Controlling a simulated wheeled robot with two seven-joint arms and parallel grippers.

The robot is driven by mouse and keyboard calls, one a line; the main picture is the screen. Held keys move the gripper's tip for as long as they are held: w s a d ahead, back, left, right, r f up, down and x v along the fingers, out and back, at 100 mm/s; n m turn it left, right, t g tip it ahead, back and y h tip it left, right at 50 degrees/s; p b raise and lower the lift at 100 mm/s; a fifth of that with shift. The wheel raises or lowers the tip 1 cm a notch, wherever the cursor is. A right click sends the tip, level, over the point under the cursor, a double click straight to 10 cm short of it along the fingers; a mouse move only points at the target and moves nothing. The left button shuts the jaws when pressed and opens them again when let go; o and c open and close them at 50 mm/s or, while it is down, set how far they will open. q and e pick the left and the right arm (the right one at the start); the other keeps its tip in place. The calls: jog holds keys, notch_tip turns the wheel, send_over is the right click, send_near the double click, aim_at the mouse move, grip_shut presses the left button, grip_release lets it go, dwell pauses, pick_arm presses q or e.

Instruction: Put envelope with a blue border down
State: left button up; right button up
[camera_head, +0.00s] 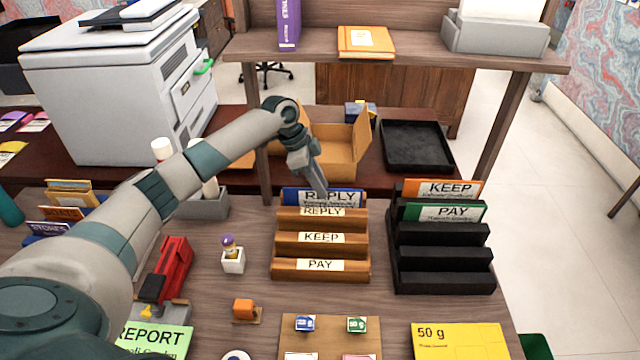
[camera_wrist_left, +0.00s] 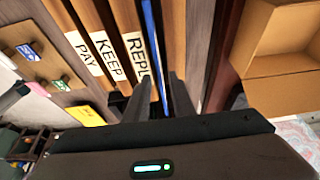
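The envelope with a blue border (camera_head: 345,195), marked REPLY, stands upright in the rear slot of the brown wooden sorter (camera_head: 320,270), behind the divider labelled REPLY. In the left wrist view its thin blue edge (camera_wrist_left: 152,40) runs between my fingers. My left gripper (camera_head: 323,190) is at the envelope's top edge, pointing down. In the left wrist view the gripper (camera_wrist_left: 157,97) has its fingers apart on both sides of the envelope, with gaps visible. The envelope's lower part is hidden by the sorter. My right gripper is not in view.
A black sorter (camera_head: 443,270) with KEEP (camera_head: 452,188) and PAY (camera_head: 440,212) envelopes stands to the right. An open cardboard box (camera_head: 335,160) and a black tray (camera_head: 417,150) lie behind. A shelf (camera_head: 400,58) spans above. A small figurine (camera_head: 232,258) stands left of the brown sorter.

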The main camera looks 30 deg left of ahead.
pick_arm(q)
jog(key=shift+r, duration=0.15)
jog(key=b+v, duration=0.2)
jog(key=v, duration=0.3)
jog(key=shift+a+r, duration=0.2)
jog(key=shift+r, duration=0.15)
jog(key=shift+v, duration=0.85)
